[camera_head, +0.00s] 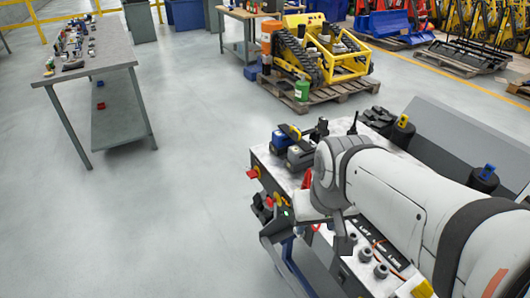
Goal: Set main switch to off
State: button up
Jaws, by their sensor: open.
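The near unit (262,160) has a light grey top and a dark front panel, at the lower right. Two red controls on yellow backing sit on its left edge: an upper one (252,173) and a lower one (268,202). I cannot tell which is the main switch, or its setting. A small green light (285,213) shows close by. My gripper (312,243) is open over the near part of this panel, its two grey fingers spread apart. It appears empty. My white arm hides much of the unit.
A grey workbench (100,62) with small parts stands at upper left. A yellow tracked carrier (345,62) sits on a wooden pallet (330,97) at the back. Blue and yellow batteries or tools (280,141) lie on the near unit. The floor to the left is clear.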

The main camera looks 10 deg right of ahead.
aim_at(252, 174)
jog(key=u, duration=0.45)
jog(key=i, duration=1)
jog(key=u, duration=0.2)
